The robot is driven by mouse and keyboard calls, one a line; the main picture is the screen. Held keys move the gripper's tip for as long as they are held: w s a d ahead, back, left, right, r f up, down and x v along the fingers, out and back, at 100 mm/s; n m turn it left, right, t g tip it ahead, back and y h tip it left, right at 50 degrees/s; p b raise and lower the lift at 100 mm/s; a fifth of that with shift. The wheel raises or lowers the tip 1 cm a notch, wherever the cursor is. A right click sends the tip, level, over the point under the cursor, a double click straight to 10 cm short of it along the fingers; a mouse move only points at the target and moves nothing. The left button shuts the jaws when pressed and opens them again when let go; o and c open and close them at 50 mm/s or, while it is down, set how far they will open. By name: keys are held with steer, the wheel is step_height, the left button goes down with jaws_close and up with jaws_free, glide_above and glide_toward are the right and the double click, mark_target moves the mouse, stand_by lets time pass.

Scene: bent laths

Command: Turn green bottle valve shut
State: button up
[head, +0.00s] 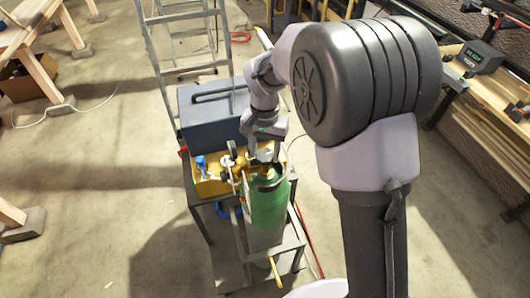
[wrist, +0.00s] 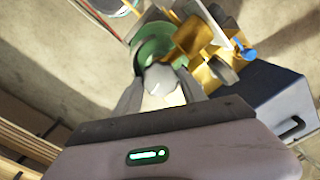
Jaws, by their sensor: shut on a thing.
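The green bottle (head: 268,208) stands upright on a cart, with a grey lower body. Its green top also shows in the wrist view (wrist: 150,46). My gripper (head: 264,158) comes down from above onto the top of the bottle. In the wrist view, my gripper (wrist: 158,88) has a finger on each side of a pale grey rounded knob (wrist: 160,76), the bottle's valve, and is shut on it. The fingers and wrist partly hide the valve, and its turn angle cannot be told. Brass fittings (wrist: 194,38) sit right beside the valve.
A yellow tray (head: 207,187) with a blue-capped item (head: 201,163) lies left of the bottle. A stepladder (head: 183,38) rises behind the cart. A red hose (head: 309,240) hangs at the right. Floor to the left is mostly clear.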

mark_target(265, 155)
steer(key=shift+m+b, duration=0.35)
steer(key=shift+m, duration=0.75)
steer(key=o, duration=1.4)
steer(key=shift+c, duration=0.2)
step_height(265, 155, up, 17)
steer(key=p, duration=0.4)
steer(key=shift+r, duration=0.2)
